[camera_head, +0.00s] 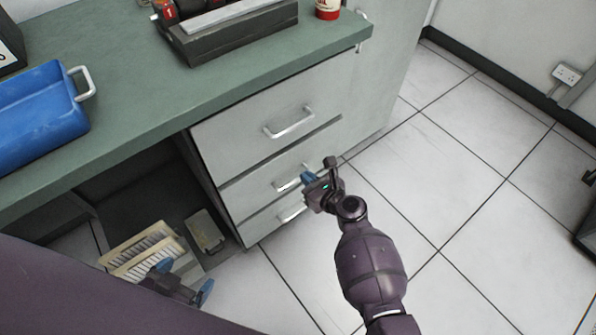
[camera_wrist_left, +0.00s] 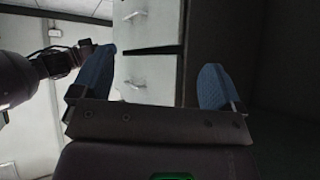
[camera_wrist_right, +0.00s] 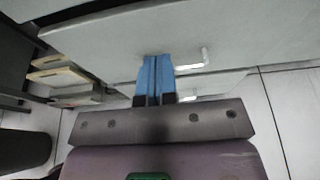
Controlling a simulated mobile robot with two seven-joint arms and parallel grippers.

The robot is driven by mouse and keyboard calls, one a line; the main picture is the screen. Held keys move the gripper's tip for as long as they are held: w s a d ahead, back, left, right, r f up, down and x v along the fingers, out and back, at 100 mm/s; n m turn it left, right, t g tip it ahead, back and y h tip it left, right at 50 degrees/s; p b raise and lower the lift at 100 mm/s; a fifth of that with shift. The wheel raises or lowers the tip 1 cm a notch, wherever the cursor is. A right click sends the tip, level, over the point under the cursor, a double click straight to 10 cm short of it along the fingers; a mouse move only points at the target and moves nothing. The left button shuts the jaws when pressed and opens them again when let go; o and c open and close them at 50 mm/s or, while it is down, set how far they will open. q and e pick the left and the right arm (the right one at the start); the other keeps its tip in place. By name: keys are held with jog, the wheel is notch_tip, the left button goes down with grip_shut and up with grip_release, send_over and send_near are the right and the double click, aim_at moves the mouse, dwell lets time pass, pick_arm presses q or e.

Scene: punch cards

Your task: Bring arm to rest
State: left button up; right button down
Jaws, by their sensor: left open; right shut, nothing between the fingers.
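My right gripper (camera_head: 308,176) is at the middle drawer's handle area in the head view, in front of the drawer unit. In the right wrist view its blue fingers (camera_wrist_right: 156,78) are closed together with nothing between them, and a drawer handle (camera_wrist_right: 193,62) shows to their right. I cannot tell whether the fingers touch the drawer front. My left gripper (camera_head: 184,284) is low at the lower left of the head view, near the open space under the counter. In the left wrist view its two blue fingers (camera_wrist_left: 152,84) are wide apart and empty.
The green counter (camera_head: 150,110) holds a blue tray (camera_head: 40,118), a dark card machine (camera_head: 230,32) and a red-and-white can (camera_head: 327,9). Below are closed drawers (camera_head: 270,120), and a cream card box (camera_head: 142,250) on the left.

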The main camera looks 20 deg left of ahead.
pick_arm(q)
jog(key=shift+s+r+p, duration=0.25)
jog(key=shift+s+p, duration=0.05)
jog(key=shift+p, duration=0.4)
pick_arm(e)
jog(key=shift+v, duration=2.55)
jog(key=shift+f, duration=0.1)
